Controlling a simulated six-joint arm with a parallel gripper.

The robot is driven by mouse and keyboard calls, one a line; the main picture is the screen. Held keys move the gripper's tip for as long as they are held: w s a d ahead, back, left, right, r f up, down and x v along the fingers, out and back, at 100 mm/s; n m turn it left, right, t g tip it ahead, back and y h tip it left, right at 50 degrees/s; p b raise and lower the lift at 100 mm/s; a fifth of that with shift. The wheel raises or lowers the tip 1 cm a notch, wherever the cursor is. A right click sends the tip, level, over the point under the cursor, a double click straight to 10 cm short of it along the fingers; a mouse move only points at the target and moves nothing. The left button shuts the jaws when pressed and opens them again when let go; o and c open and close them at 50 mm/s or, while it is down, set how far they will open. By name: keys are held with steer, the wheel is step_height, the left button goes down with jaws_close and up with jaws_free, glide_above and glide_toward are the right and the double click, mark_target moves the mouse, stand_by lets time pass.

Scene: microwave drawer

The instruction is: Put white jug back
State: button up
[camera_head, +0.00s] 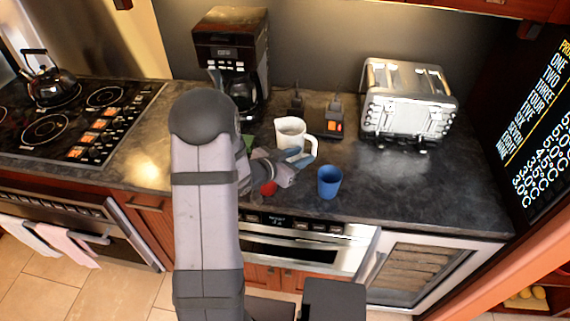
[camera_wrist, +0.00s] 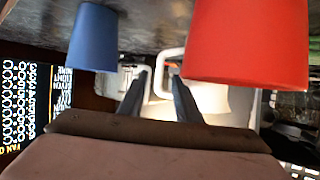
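The white jug (camera_head: 289,130) stands upright on the dark counter, its handle (camera_head: 313,149) on the right side. My gripper (camera_head: 299,162) is just in front of the jug, low over the counter. In the wrist view, which is upside down, my gripper's two fingers (camera_wrist: 161,78) are spread, with the handle (camera_wrist: 162,72) showing in the gap between them. The jug's body (camera_wrist: 213,98) is partly hidden behind a red cup. I cannot tell whether the fingertips reach around the handle or stop short. Nothing is gripped.
A blue cup (camera_head: 329,182) stands right of my gripper and shows in the wrist view (camera_wrist: 93,38). A red cup (camera_head: 268,188) is close beside my gripper, mostly hidden; it looms in the wrist view (camera_wrist: 245,40). Coffee maker (camera_head: 232,45) and toaster (camera_head: 408,100) stand behind.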

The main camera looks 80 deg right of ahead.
steer(key=b+v, duration=0.1)
steer(key=v, duration=0.7)
steer(key=shift+f, duration=0.1)
